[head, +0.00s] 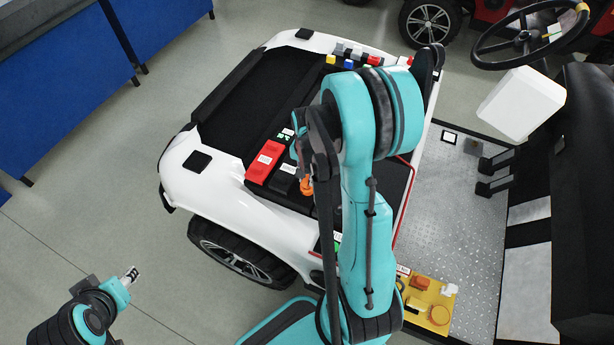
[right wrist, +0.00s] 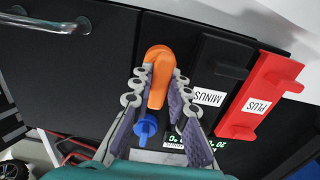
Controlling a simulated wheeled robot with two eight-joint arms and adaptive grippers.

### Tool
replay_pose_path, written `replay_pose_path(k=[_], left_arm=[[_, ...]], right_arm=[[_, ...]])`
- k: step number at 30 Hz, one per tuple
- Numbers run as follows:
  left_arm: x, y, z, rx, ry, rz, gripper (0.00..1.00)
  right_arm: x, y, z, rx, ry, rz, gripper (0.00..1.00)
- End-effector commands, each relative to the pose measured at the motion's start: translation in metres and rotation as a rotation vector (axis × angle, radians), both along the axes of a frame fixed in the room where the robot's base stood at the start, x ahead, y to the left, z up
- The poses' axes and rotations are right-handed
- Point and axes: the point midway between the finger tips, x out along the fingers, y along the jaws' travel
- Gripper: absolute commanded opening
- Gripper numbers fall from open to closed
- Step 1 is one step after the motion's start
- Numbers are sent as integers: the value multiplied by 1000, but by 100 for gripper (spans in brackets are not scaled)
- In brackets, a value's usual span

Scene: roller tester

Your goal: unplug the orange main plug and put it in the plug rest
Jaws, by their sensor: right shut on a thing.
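The orange main plug (right wrist: 158,72) is a bent orange piece in the right wrist view, beside the black MINUS block. It also shows in the head view (head: 306,186), partly hidden by my right arm. My right gripper (right wrist: 162,84) is shut on the plug, with a grey ribbed finger on each side of it. A blue piece (right wrist: 147,128) shows between the fingers; I cannot tell how it is joined to the plug. My left gripper (head: 130,273) is at the lower left of the head view, away from the vehicle; its jaws are too small to judge. I cannot make out which thing is the plug rest.
The red PLUS block (right wrist: 258,95) and the black MINUS block (right wrist: 218,78) stand close to the right of my right gripper. A yellow tray (head: 412,322) with orange pieces is at the lower right of the head view. A steering wheel (head: 525,38) is at the upper right.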

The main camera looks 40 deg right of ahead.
Motion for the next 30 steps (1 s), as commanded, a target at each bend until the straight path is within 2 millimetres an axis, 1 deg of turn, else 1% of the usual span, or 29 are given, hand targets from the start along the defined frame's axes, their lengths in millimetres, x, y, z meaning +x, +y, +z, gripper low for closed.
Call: replay_pose_path(k=[1, 2, 11, 24, 30], left_arm=[[0, 0, 0, 0, 0, 0, 40], [0, 0, 0, 0, 0, 0, 40], [0, 0, 2, 0, 0, 0, 40], [0, 0, 25, 0, 0, 0, 40], [0, 0, 25, 0, 0, 0, 40]], right_arm=[[0, 0, 0, 0, 0, 0, 8], [0, 0, 0, 0, 0, 0, 0], [0, 0, 2, 0, 0, 0, 0], [0, 0, 36, 0, 0, 0, 0], [0, 0, 37, 0, 0, 0, 0]])
